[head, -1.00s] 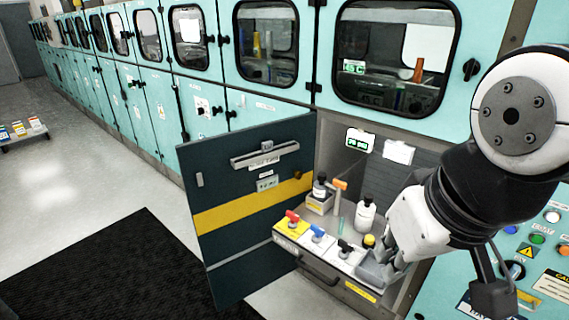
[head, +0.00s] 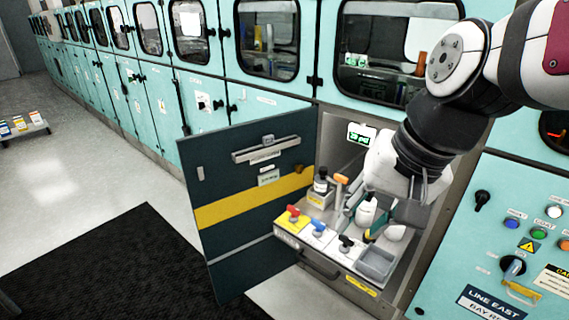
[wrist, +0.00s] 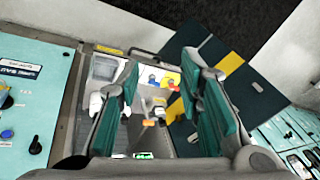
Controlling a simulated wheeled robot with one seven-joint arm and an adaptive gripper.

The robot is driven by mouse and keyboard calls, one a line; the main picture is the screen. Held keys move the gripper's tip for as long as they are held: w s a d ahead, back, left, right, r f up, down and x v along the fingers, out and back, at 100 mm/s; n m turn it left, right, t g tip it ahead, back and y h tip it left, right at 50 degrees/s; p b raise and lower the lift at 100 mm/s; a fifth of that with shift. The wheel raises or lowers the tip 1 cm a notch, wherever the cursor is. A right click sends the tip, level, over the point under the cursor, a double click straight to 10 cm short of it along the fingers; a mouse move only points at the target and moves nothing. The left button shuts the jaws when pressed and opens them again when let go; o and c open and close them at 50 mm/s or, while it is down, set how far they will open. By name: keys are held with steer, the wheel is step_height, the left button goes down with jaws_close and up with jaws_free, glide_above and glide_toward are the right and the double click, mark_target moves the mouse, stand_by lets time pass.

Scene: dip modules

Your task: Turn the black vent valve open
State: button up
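The black vent valve (head: 346,243) is a small black-handled valve on a white plate at the drawer's front, right of the blue valve (head: 318,228) and the red valve (head: 293,213). My gripper (head: 364,220) is above the drawer, behind and right of the black valve, and apart from it. In the wrist view, my gripper (wrist: 160,65) has its teal-padded fingers wide apart with nothing held. The red valve (wrist: 173,86) and blue valve (wrist: 152,78) show between the fingers there. The black valve cannot be made out there, near the left finger.
The pulled-out drawer also holds a grey tray (head: 376,262), a white bottle (head: 366,211), a dark bottle (head: 320,183) and an orange-topped tool (head: 341,180). An open dark door (head: 245,220) stands left of it. A control panel (head: 500,255) is at right.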

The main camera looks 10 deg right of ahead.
steer(key=w+d+f+m+y, duration=0.1)
steer(key=w+d+f+m, duration=0.15)
steer(key=w+m, duration=0.5)
steer(key=m, duration=1.6)
glide_above(348, 237)
steer(key=s+d, duration=0.3)
steer(key=s, duration=0.1)
step_height(348, 237, down, 23)
steer(key=b+x, duration=0.1)
steer(key=x, duration=1.1)
steer(key=shift+w+f, duration=0.1)
steer(key=shift+f, duration=0.3)
jaws_close()
